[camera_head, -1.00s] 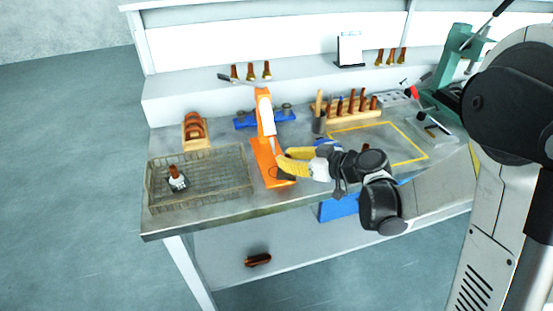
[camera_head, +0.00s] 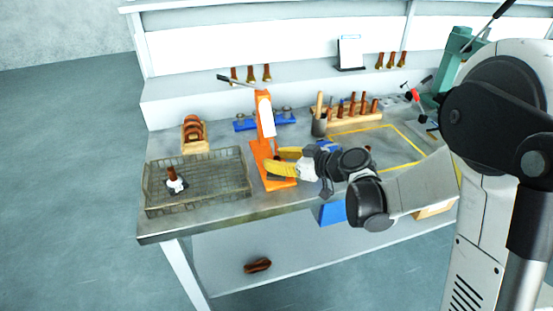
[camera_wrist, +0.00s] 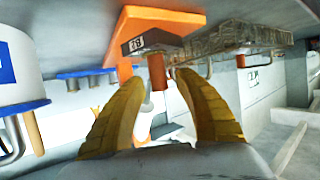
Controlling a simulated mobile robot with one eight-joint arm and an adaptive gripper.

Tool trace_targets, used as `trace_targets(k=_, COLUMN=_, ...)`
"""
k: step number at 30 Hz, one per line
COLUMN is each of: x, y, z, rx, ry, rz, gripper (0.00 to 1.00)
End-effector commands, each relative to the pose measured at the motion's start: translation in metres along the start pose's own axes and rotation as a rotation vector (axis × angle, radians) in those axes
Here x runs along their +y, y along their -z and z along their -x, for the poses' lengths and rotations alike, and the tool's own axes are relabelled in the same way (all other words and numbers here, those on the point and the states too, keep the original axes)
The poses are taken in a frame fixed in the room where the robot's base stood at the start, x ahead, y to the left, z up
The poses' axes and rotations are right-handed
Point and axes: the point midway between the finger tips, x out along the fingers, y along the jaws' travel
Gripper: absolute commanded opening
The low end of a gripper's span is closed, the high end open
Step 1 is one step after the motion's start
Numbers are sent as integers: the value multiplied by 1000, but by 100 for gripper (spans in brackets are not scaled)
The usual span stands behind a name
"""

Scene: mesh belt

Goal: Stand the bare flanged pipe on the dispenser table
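A copper-coloured pipe with a pale flange (camera_head: 173,178) stands in the wire mesh basket (camera_head: 238,185) at the left; I cannot tell whether its flange is bare. The orange dispenser (camera_head: 265,148) stands right of the basket, with its base toward the table's front. It also shows in the wrist view (camera_wrist: 170,22). My gripper (camera_head: 274,162) is at the dispenser, its yellow fingers over the base and partly hiding it. The dispenser's small table is hidden or indistinct.
A wooden rack (camera_head: 345,117) with several copper pieces and a dark cup (camera_head: 319,127) stand behind my arm. Flanged pipes stand on the raised shelf (camera_head: 180,98). A blue rack (camera_head: 246,124) is behind the dispenser. A brown piece (camera_head: 257,265) lies on the lower shelf.

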Motion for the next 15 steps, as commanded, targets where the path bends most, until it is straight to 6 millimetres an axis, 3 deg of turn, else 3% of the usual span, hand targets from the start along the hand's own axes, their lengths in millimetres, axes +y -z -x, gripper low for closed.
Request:
trace_targets(k=7, x=0, y=4, z=5, rx=0, ry=-1, rz=-1, gripper=38)
trace_targets(k=15, x=1, y=6, z=62, rx=0, ry=-5, rz=-2, gripper=38)
